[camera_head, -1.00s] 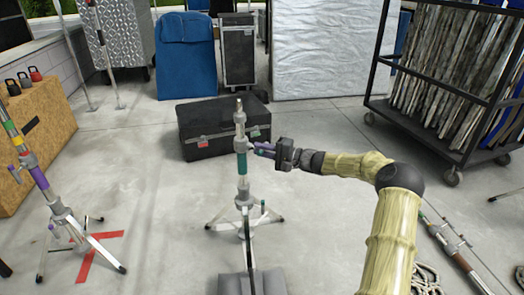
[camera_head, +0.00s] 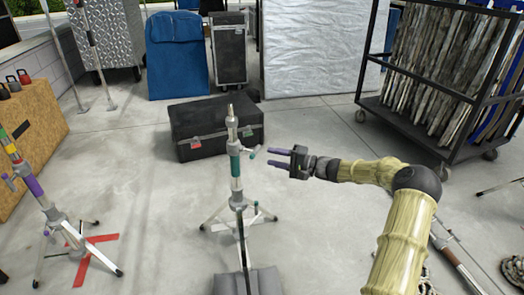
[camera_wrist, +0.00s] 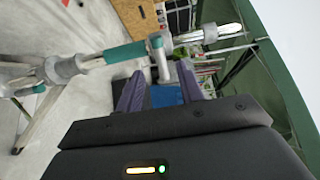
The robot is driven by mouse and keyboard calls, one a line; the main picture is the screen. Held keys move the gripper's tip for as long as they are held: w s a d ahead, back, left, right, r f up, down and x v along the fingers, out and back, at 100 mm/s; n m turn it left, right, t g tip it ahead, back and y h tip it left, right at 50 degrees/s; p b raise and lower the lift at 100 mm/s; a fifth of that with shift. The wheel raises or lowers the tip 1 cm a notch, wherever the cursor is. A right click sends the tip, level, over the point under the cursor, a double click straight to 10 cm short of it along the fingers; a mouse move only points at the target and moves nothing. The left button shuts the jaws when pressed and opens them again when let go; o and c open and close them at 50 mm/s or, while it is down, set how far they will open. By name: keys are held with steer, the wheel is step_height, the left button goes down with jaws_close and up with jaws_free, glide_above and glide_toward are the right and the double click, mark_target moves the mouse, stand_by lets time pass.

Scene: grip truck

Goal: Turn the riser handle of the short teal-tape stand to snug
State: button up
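The short teal-tape stand (camera_head: 235,165) stands upright on splayed tripod legs, left of my gripper. Its teal tape band also shows in the wrist view (camera_wrist: 124,52). Its riser handle (camera_head: 252,153), a short teal-tipped crank, sticks out to the right of the column. In the wrist view the handle (camera_wrist: 157,42) lies just beyond and between my fingertips. My gripper (camera_head: 269,157) is open, with two purple fingers apart and nothing between them. A small gap separates the fingertips from the handle in the head view.
A black case (camera_head: 215,126) lies behind the stand. Another stand with purple and coloured tape (camera_head: 33,187) is at left over a red floor cross (camera_head: 99,256). A wheeled rack (camera_head: 428,128) stands at back right. Concrete floor around the stand is mostly clear.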

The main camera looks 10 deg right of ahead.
steer(key=p+v, duration=0.2)
steer(key=v, duration=0.7)
steer(key=shift+s+d+p, duration=0.2)
steer(key=shift+d+p, duration=0.05)
steer(key=shift+p, duration=0.15)
steer(key=shift+a+f, duration=0.1)
steer(key=s+a+n+g+h+p, duration=0.35)
steer(key=s+a+g+h, duration=0.4)
steer(key=a, duration=0.75)
steer(key=s+r+n+h+p, duration=0.25)
steer(key=s+r+h, duration=0.2)
steer(key=s, duration=0.65)
steer(key=s+r+n+h+p, duration=0.1)
steer(key=s+r+h+p, duration=0.2)
steer(key=s+r, duration=0.55)
steer(key=w+p+v, duration=0.2)
steer(key=p+v, duration=1.5)
steer(key=p, duration=0.1)
steer(key=w+r+p+v, duration=0.1)
steer(key=w+p+v, duration=0.1)
steer(key=p+v, duration=1.6)
steer(key=shift+d+r+p, duration=0.2)
steer(key=shift+d+p, duration=0.05)
steer(key=shift+p, duration=0.45)
